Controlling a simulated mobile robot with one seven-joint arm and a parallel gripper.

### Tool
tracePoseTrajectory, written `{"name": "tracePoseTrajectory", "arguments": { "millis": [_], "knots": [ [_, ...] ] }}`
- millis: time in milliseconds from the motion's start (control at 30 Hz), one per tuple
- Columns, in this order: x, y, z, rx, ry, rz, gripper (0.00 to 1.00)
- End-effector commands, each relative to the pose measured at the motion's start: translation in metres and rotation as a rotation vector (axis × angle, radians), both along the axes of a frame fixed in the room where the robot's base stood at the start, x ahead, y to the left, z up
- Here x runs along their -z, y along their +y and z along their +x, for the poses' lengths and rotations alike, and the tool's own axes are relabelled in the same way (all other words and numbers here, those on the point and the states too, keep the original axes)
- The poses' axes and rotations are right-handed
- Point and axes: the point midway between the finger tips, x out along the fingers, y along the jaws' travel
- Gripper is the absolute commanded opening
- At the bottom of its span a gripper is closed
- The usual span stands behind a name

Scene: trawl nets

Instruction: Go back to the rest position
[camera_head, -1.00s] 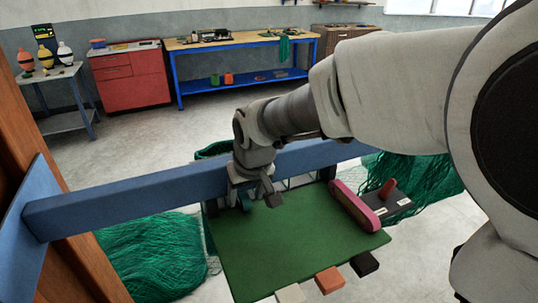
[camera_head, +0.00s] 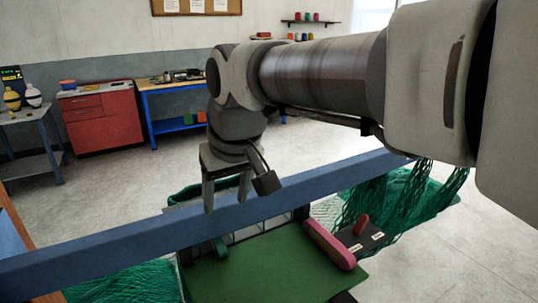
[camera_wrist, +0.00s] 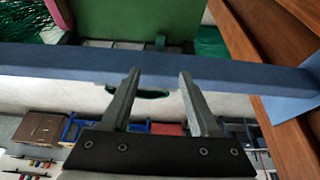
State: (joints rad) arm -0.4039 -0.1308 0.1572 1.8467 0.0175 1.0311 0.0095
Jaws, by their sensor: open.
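My gripper (camera_head: 228,190) is open and empty in the head view, fingers pointing down, in front of or just above the blue beam (camera_head: 110,241). In the wrist view my gripper (camera_wrist: 157,75) shows two parted fingers with nothing between them. The blue beam (camera_wrist: 60,60) crosses that view behind the fingertips. I cannot tell how far the fingers are from the beam.
A green board (camera_head: 262,268) lies below the beam, with a pink bar (camera_head: 329,245) and a dark block with a red handle (camera_head: 361,225) at its right. Green netting (camera_head: 405,200) hangs at right. A red cabinet (camera_head: 101,119) and workbench (camera_head: 158,110) stand behind; open floor lies between.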

Motion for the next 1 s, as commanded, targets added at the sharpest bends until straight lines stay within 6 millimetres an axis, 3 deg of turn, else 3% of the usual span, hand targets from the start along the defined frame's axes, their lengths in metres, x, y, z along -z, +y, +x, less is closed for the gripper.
{"name": "tracePoseTrajectory", "arguments": {
  "millis": [167, 400, 600, 800, 1000],
  "knots": [
    [-0.002, -0.032, -0.007, 0.060, -0.014, -0.003, 0.62],
    [0.019, -0.135, -0.047, 0.280, -0.056, -0.002, 0.62],
    [0.050, -0.198, -0.092, 0.450, -0.084, 0.012, 0.62],
    [0.072, -0.223, -0.118, 0.536, -0.095, 0.024, 0.62],
    [0.077, -0.226, -0.123, 0.550, -0.096, 0.027, 0.62]
  ]
}}
